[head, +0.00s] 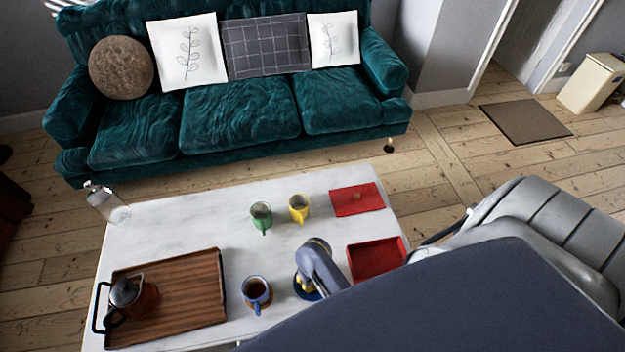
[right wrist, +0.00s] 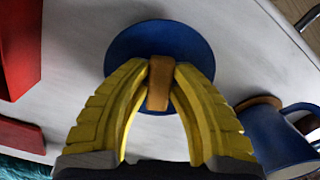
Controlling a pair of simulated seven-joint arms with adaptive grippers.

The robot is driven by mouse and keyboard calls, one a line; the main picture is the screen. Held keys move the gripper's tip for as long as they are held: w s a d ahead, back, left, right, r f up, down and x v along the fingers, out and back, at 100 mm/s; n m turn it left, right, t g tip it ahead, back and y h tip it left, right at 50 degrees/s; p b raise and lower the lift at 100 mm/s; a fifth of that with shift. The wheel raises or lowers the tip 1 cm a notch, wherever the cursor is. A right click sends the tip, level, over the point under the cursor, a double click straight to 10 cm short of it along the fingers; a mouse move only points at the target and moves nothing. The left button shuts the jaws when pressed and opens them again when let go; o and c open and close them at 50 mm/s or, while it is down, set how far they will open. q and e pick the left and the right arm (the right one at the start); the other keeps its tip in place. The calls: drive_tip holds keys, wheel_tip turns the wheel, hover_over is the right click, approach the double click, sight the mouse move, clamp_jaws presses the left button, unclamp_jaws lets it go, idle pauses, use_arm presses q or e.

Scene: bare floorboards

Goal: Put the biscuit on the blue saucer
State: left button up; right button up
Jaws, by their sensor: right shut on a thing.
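The blue saucer (head: 298,289) lies on the white table, mostly hidden in the head view by my right arm. It shows as a blue disc in the right wrist view (right wrist: 185,45). My right gripper (head: 304,283) is over the saucer. Its yellow fingers (right wrist: 160,75) are shut on the brown biscuit (right wrist: 159,84), which lies across the saucer's area in the wrist picture. I cannot tell whether the biscuit touches the saucer. My left gripper is not in view.
A blue mug (head: 257,293) stands just left of the saucer. A red open box (head: 352,266) is at the right. Green (head: 261,217) and yellow (head: 298,208) mugs, a red flat piece (head: 345,202), a glass bottle (head: 105,203) and a wooden tray (head: 190,290) with a pot share the table.

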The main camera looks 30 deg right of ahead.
drive_tip(key=shift+f, duration=0.25)
drive_tip(key=o, duration=0.8)
drive_tip(key=shift+r, duration=2.05)
